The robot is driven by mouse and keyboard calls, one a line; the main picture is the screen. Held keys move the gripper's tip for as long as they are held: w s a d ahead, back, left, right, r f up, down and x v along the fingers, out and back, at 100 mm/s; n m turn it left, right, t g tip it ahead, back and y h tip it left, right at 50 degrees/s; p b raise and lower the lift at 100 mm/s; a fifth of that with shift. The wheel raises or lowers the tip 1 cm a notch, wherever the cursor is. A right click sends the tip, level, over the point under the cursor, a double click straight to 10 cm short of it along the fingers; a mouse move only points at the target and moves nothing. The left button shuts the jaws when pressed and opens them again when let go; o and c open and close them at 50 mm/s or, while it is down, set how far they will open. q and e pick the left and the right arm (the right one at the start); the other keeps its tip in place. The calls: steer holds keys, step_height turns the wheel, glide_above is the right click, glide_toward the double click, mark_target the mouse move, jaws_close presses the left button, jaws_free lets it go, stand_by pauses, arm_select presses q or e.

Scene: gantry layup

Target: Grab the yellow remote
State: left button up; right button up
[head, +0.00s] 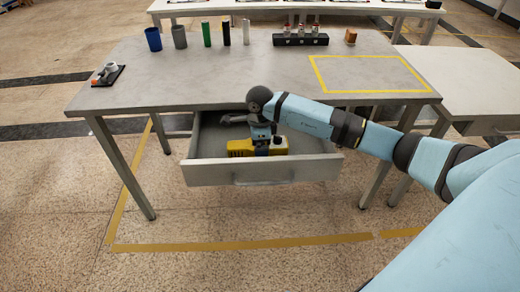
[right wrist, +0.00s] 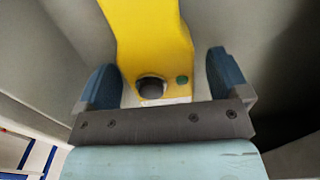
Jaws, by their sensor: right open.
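The yellow remote (head: 241,148) lies inside the open drawer (head: 208,174) under the grey table in the head view. Part of it is hidden behind my right gripper (head: 262,148), which reaches down into the drawer over it. In the right wrist view the yellow remote (right wrist: 152,40) runs up from between the fingers, with a dark round knob and a small green button near its lower end. My right gripper (right wrist: 165,80) is open, one blue finger on each side of the remote, with gaps visible. I cannot tell whether it touches the remote. My left gripper is not in view.
The drawer walls stand close around the gripper. On the grey table (head: 250,75) are a blue cup (head: 153,39), a grey cup (head: 179,37), several cylinders, a black rack (head: 300,40) and a small device (head: 107,74) at left. A yellow-taped rectangle at right is bare.

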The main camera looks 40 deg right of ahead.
steer(key=c, duration=1.2)
